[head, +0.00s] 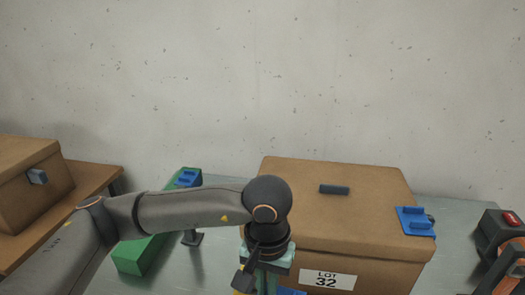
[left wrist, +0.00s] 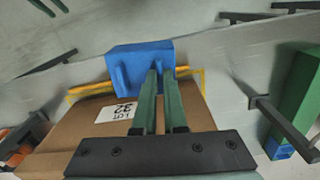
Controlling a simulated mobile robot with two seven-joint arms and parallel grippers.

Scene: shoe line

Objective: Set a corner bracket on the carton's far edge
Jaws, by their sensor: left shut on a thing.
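The brown carton (head: 340,225) with a "LOT 32" label stands on the table at centre right; it also shows in the left wrist view (left wrist: 75,140). A blue corner bracket (head: 414,222) sits on its right edge. My left gripper (head: 266,288) has green fingers and is low at the carton's near left side. In the left wrist view its fingers are shut on a blue bracket (left wrist: 130,70). A bit of blue shows beside it at the bottom of the head view. I cannot tell whether the held bracket touches the carton. The far edge shows no bracket.
A green box (head: 142,255) with a blue bracket (head: 188,178) at its far end lies left of the carton. A smaller brown carton (head: 30,175) sits on a wooden surface at far left. A red, black and orange tool (head: 505,245) lies at the right.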

